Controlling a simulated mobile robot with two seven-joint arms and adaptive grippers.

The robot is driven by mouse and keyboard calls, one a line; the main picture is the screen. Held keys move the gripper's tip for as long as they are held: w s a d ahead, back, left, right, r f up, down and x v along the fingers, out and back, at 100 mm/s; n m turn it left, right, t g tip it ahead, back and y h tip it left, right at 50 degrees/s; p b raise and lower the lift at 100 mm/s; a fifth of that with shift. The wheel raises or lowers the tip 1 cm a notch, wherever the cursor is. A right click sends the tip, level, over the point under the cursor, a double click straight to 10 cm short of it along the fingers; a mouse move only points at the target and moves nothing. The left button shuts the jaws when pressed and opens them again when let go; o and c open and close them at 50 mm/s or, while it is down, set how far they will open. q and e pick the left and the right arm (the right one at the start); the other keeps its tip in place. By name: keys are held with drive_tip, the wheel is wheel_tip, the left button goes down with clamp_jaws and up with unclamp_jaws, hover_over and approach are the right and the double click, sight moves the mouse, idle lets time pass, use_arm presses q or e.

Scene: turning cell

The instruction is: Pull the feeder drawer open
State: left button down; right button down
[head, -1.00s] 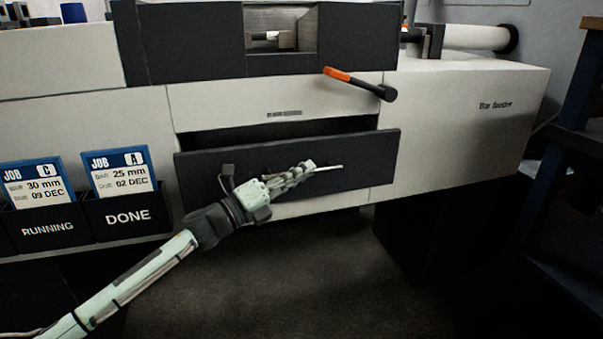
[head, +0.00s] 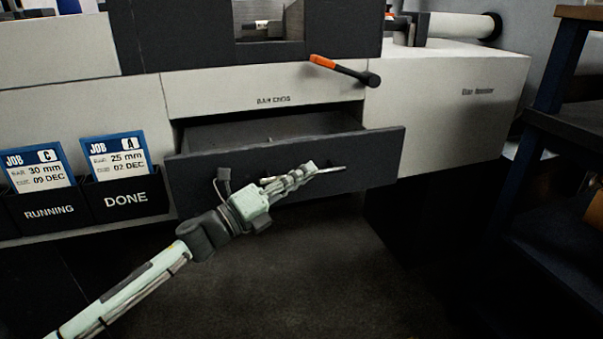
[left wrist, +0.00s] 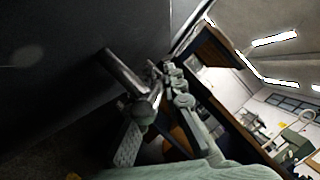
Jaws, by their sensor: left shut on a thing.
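The feeder drawer (head: 385,155) has a dark front and stands partly out of the light machine body, with its dark inside showing above the front. Its bar handle (head: 331,170) runs across the front, and its near end also shows in the left wrist view (left wrist: 122,70). My left gripper (head: 308,172) is at the handle and shut on it; in the left wrist view the fingers (left wrist: 160,90) close around the bar. The fingers hide part of the handle. My right gripper is in neither view.
Two job card holders (head: 126,198) hang at the left. A dark shelf unit (head: 560,130) stands at the right. The floor (head: 300,275) below the drawer looks clear.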

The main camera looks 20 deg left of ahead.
use_arm(q)
drive_tip(key=c, duration=1.6)
unclamp_jaws()
drive_tip(key=v, duration=1.2)
drive_tip(key=shift+f, duration=0.1)
